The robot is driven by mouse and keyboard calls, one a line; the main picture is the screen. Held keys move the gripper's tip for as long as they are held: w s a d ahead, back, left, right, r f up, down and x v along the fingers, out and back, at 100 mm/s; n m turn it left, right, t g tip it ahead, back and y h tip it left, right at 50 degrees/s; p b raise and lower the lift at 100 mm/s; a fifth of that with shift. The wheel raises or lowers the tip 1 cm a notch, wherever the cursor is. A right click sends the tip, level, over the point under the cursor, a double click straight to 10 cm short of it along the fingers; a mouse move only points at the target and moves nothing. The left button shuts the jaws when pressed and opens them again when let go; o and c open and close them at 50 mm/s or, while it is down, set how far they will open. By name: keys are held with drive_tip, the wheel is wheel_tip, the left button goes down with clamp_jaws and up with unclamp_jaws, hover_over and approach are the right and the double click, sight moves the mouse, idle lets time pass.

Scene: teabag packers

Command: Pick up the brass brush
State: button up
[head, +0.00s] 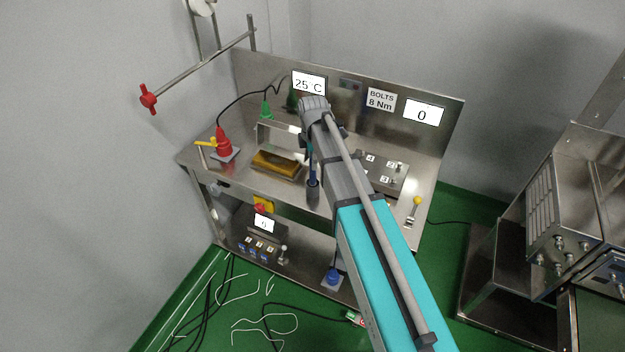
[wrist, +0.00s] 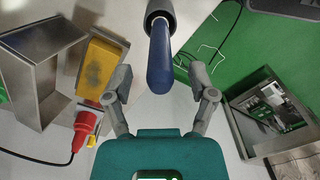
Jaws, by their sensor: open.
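A blue handle (wrist: 158,62) stands in a grey cup (wrist: 160,12); its lower end is hidden inside the cup, so I cannot see brass bristles. I take it for the brass brush. In the head view the blue handle (head: 313,178) rises from the grey cup (head: 313,193) at the front of the steel bench, partly behind my arm. My gripper (wrist: 160,80) is open, its two fingers on either side of the handle's free end in the wrist view. In the head view my arm hides most of the gripper.
On the steel bench (head: 235,178), a yellow block (head: 276,163) lies left of the cup, near an open metal box (head: 270,132). A red cone-shaped plug (head: 223,145) stands further left. A numbered panel (head: 385,178) is on the right, near a yellow-knobbed lever (head: 416,202).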

sight(313, 175)
drive_tip(key=shift+f+b, duration=0.9)
drive_tip(key=shift+f, duration=0.3)
clamp_jaws()
